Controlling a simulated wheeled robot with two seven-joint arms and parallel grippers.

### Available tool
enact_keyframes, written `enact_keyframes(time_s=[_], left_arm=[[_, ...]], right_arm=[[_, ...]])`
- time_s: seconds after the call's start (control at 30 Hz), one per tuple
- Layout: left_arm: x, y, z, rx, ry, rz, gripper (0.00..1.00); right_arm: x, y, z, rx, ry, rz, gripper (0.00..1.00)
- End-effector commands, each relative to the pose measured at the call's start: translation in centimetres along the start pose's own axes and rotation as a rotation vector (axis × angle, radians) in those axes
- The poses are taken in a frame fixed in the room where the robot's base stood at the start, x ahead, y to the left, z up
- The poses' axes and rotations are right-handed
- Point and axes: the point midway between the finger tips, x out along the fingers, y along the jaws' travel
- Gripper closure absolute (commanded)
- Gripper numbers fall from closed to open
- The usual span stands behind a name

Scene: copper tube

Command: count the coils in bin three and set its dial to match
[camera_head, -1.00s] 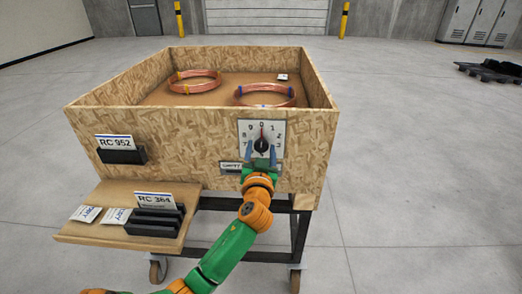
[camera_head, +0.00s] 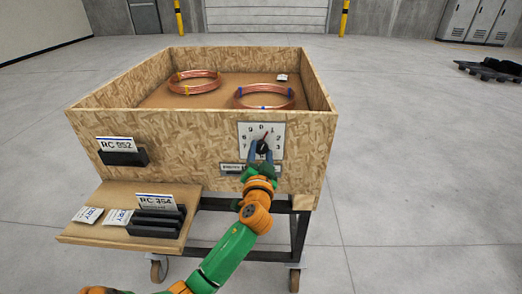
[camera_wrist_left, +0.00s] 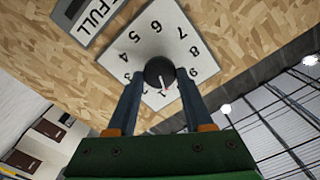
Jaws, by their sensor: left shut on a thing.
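A chipboard bin (camera_head: 205,147) stands on a wheeled frame. Inside lie a copper coil with yellow ties (camera_head: 195,82) at the left and one with blue ties (camera_head: 264,97) at the right; I cannot tell whether either is a stack. On the bin's front is a white dial plate (camera_head: 275,131) with a dark knob (camera_head: 263,147). My left gripper (camera_head: 262,151) is shut on the knob, fingers on both sides. The knob also shows in the left wrist view (camera_wrist_left: 159,72), its pointer near 1. My right gripper is not in view.
A card reading RC 952 (camera_head: 115,144) sits in a black holder at the bin's front left. A lower shelf (camera_head: 90,232) carries white cards and black holders. A label strip (camera_head: 231,169) is below the dial.

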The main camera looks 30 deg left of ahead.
Motion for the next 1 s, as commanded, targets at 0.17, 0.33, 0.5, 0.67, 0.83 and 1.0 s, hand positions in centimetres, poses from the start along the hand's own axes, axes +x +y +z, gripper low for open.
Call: enact_keyframes(time_s=[0.17,0.33,0.5,0.67,0.83,1.0], left_arm=[[0.0,0.0,0.0,0.164,-0.004,0.002,1.0],[0.0,0.0,0.0,0.326,-0.003,0.002,1.0],[0.0,0.1,0.0,0.48,-0.002,0.003,1.0],[0.0,0.1,0.0,0.604,-0.002,0.003,1.0],[0.0,0.2,0.1,0.709,-0.003,0.003,1.0],[0.0,0.2,0.1,0.782,-0.003,0.002,1.0]], right_arm=[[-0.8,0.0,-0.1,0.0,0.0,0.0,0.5],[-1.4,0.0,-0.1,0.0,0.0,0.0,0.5],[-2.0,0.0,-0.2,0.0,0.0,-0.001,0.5],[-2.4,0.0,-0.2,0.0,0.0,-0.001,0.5],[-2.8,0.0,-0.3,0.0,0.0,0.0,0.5],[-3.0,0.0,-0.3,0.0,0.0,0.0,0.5]])
